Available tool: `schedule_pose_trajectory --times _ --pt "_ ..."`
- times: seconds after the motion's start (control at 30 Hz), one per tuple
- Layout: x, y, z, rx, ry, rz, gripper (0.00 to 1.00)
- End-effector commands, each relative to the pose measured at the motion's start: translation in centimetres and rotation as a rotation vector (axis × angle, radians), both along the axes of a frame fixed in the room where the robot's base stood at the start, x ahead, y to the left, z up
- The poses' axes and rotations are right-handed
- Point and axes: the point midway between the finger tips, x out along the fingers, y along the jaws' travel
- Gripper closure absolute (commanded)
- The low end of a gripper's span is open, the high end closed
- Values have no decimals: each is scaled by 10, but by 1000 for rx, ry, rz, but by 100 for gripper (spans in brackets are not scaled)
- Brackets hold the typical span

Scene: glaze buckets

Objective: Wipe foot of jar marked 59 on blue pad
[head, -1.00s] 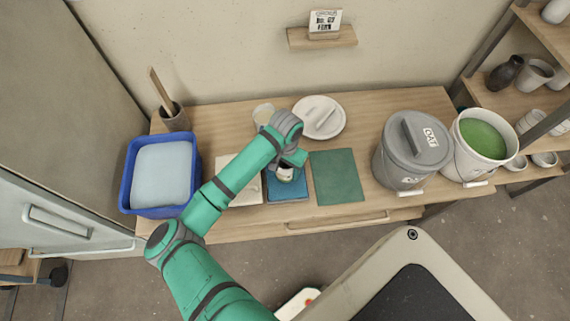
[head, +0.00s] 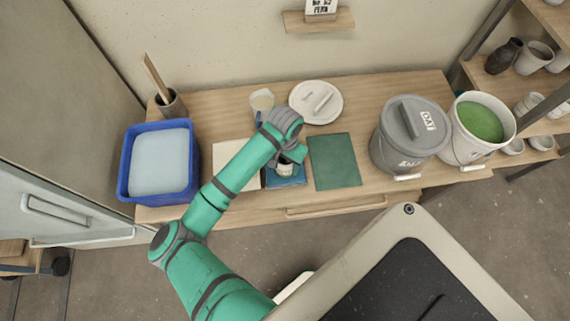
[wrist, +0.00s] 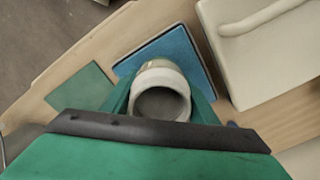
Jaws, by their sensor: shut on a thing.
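A small pale jar with a dark marking on its side (head: 286,171) is held by my gripper (head: 291,157); the marking is too small to read. In the wrist view the jar's round open mouth (wrist: 160,102) faces the camera between my green fingers (wrist: 160,100), which are shut on it. The jar stands about upright over the blue pad (head: 297,182), which also shows in the wrist view (wrist: 178,50). The jar's foot is hidden, so I cannot tell whether it touches the pad.
A green mat (head: 334,162) lies right of the pad, a white slab (head: 226,153) left. Behind are a cup (head: 262,100) and a round white lid (head: 316,101). A blue tub (head: 124,185) stands left; a grey-lidded bucket (head: 394,155) and a green-filled bucket (head: 468,150) stand right.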

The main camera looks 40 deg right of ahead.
Motion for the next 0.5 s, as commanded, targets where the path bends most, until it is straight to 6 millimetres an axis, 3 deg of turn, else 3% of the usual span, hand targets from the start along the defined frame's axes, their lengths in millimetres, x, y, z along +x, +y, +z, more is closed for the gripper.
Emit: schedule_pose_trajectory --times 0.5 --pt "33 -19 1 -2 -5 3 83"
